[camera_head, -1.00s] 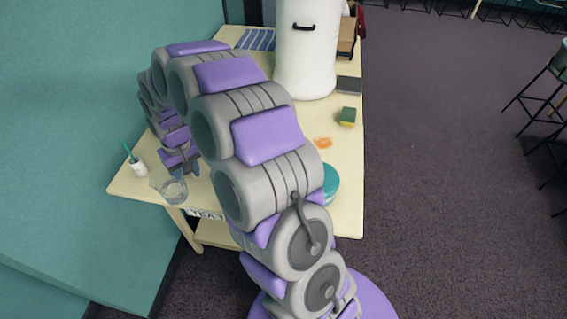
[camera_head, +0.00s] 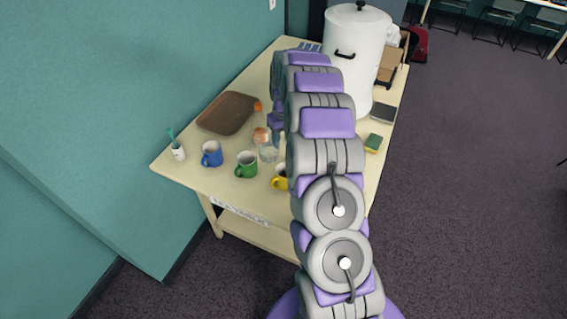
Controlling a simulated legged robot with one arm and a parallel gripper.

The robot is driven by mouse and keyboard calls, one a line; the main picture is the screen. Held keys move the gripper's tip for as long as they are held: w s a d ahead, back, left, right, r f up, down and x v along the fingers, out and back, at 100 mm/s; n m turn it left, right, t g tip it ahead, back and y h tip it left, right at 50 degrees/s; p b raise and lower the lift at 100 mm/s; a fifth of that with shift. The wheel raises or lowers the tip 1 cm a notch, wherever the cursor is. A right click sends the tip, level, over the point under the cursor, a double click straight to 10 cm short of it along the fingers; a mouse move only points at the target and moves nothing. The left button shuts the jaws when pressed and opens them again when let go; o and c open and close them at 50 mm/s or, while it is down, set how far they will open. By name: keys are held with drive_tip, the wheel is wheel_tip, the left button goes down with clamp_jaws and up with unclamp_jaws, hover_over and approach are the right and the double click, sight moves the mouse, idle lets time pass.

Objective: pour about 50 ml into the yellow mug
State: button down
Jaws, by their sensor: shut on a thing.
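The yellow mug (camera_head: 280,183) stands upright near the front edge of the table, its right side hidden behind my arm. My gripper (camera_head: 277,138) is up and to the left of the mug in the picture, partly hidden by my arm. It is shut on a clear jug (camera_head: 268,154), which is behind and slightly left of the yellow mug. The jug looks roughly upright. I cannot make out the level of liquid in it, nor what is in the mug.
A green mug (camera_head: 246,166) and a blue mug (camera_head: 212,154) stand left. A bottle with an orange cap (camera_head: 258,107) is behind the jug, near a brown tray (camera_head: 228,113). A white cup with a brush (camera_head: 178,153), a sponge (camera_head: 373,143) and a large white urn (camera_head: 355,55) are on the table (camera_head: 190,182).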

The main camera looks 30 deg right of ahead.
drive_tip(key=w+d+n+p, duration=0.1)
drive_tip(key=d+p, duration=0.6)
drive_tip(key=d, duration=0.8)
drive_tip(key=shift+n, duration=0.5)
drive_tip(key=d+f+p, duration=0.1)
drive_tip(key=f, duration=0.2)
drive_tip(key=d+f+p, duration=0.1)
drive_tip(key=f, duration=0.3)
drive_tip(key=d+f+p, duration=0.1)
drive_tip(key=f+p, duration=0.1)
drive_tip(key=f, duration=0.2)
drive_tip(key=shift+s+d, duration=0.25)
drive_tip(key=shift+d, duration=0.1)
drive_tip(key=shift+a+f, duration=0.25)
drive_tip(key=shift+f, duration=0.6)
drive_tip(key=shift+s+r+p, duration=0.1)
drive_tip(key=shift+r+p, duration=0.05)
drive_tip(key=shift+p, duration=0.2)
